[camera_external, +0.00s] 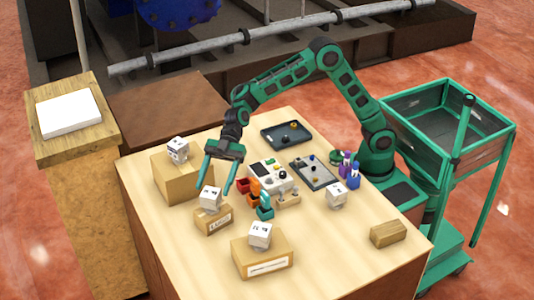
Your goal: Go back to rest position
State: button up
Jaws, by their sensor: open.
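My gripper (216,180) is open and points down. Its two green fingers are spread on either side of a white cube-like item (210,198), which sits on a small labelled cardboard box (213,220) on the table (325,262). I cannot tell whether the fingers touch the white item. My green arm reaches left from its base at the right side of the table. Just right of the gripper stands a white dispenser-like unit (270,177) with red, orange and green parts in front of it.
A box (178,180) at left and a box (262,256) in front each bear a white item. Dark trays (286,135) and (315,172), bottles (349,170), another white item (336,196) and a wooden block (388,234) are farther right.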

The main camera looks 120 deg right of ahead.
jog(key=v, duration=0.4)
jog(key=x, duration=1.1)
jog(key=shift+w+a, duration=0.2)
jog(key=shift+a, duration=0.1)
notch_tip(320, 180, up, 4)
jog(key=shift+w+f, duration=0.1)
jog(key=shift+f, duration=0.1)
jog(key=s+a+r, duration=0.7)
jog(key=a, duration=0.3)
jog(key=m+t+h, duration=0.3)
jog(key=m+h, duration=0.1)
jog(key=m, duration=0.1)
send_near(207, 204)
jog(key=d+r, duration=0.4)
jog(key=d, duration=0.1)
jog(key=s+d+f+m+h, duration=0.1)
jog(key=s+d+m+h, duration=0.1)
jog(key=s+d, duration=0.3)
jog(key=s+d+f+m+t+h, duration=0.1)
jog(key=s+d, duration=0.4)
jog(key=d, duration=0.6)
jog(key=f+m+h, duration=0.1)
jog(key=h, duration=0.1)
jog(key=shift+s+h, duration=0.15)
jog(key=shift+h, duration=0.15)
